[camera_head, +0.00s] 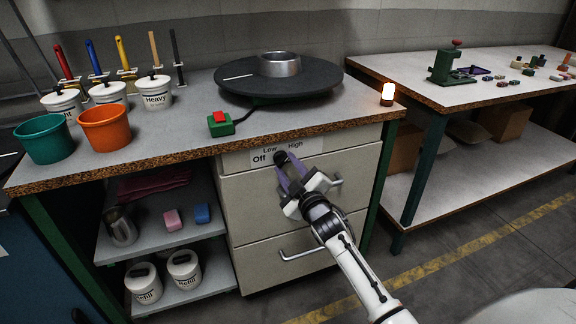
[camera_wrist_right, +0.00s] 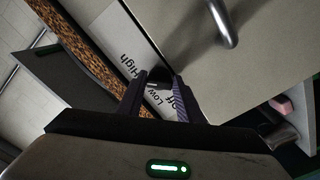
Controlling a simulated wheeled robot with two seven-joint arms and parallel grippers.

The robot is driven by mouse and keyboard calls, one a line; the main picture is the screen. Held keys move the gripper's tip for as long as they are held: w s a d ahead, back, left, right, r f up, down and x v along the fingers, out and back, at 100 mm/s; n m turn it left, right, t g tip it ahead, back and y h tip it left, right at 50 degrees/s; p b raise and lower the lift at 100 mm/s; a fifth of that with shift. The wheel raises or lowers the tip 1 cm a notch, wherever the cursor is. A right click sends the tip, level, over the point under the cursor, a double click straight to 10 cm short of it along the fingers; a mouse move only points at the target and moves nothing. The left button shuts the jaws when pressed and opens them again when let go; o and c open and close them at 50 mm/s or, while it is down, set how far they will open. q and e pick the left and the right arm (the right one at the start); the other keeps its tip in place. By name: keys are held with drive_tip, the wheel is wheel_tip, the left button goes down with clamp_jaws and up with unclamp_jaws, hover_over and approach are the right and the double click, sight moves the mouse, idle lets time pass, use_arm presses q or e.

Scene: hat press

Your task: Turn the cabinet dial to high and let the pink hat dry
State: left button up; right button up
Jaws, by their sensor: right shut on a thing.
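The black dial (camera_head: 281,157) is on the front of the cabinet's top panel, by a white label (camera_head: 260,158) reading Off, Low and High. My right gripper (camera_head: 286,168) is at the dial, its purple-grey fingers shut on it. In the right wrist view the dial (camera_wrist_right: 159,80) shows dark between the two fingertips (camera_wrist_right: 159,92). I cannot tell which word the dial points to. My left gripper is not in view.
A lit amber lamp (camera_head: 388,94) stands at the bench's right corner. A dark round plate (camera_head: 325,76) bears a metal ring (camera_head: 280,64); a red-topped green switch box (camera_head: 220,123) stands before it. Cabinet handles (camera_head: 300,254) stick out below the dial.

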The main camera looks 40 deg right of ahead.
idle(0.5)
drive_tip(key=o, duration=1.1)
drive_tip(key=shift+s, duration=0.1)
drive_tip(key=p+v, duration=0.1)
drive_tip(key=v, duration=0.9)
drive_tip(key=shift+a, duration=0.15)
